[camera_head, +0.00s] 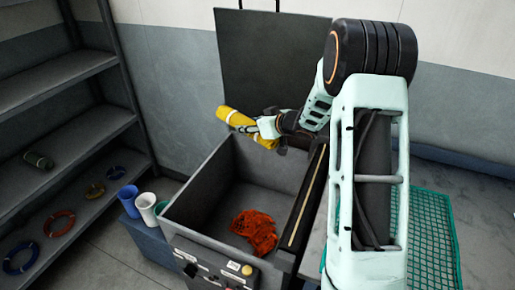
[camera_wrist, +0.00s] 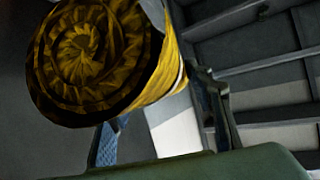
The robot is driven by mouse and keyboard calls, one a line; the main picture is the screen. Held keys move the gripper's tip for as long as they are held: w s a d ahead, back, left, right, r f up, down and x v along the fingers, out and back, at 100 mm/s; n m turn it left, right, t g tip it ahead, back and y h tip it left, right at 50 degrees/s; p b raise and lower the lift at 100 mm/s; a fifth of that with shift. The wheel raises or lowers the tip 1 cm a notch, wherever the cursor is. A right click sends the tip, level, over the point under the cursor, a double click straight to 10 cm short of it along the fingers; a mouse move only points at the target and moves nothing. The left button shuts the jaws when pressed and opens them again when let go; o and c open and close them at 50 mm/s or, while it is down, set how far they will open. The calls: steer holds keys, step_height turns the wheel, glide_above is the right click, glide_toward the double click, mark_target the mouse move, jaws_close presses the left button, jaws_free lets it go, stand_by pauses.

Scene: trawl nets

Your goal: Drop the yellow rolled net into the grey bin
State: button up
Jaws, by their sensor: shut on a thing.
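The yellow rolled net (camera_head: 236,118) has a pale band around it. My gripper (camera_head: 262,128) is shut on it and holds it up in the air, over the back part of the grey bin (camera_head: 195,186) in the head view. In the wrist view the roll's spiral end (camera_wrist: 88,50) fills the upper left, and the fingers (camera_wrist: 160,120) show below and beside it. The bin is open at the top, with its dark lid (camera_head: 275,60) standing up behind. A crumpled orange-red net (camera_head: 256,230) lies on the bin's floor.
Blue and white cups (camera_head: 148,208) stand on a blue box left of the bin. Shelves (camera_head: 70,140) at the left hold coiled rings and a small dark green roll (camera_head: 38,160). A green mesh (camera_head: 432,240) lies at the right.

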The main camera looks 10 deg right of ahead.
step_height(320, 180, down, 8)
steer(key=d+n+g+y, duration=0.1)
steer(key=d+n+y, duration=0.1)
steer(key=shift+s+r+n+g+b, duration=0.25)
steer(key=shift+s+n+g+b, duration=0.05)
steer(key=shift+b, duration=0.1)
steer(key=shift+s+d+f+y, duration=0.2)
steer(key=shift+f+y, duration=0.1)
steer(key=shift+f, duration=0.3)
step_height(320, 180, down, 6)
steer(key=b, duration=0.5)
steer(key=o, duration=1.7)
steer(key=shift+s, duration=0.1)
steer(key=v, duration=1.2)
steer(key=shift+r, duration=0.1)
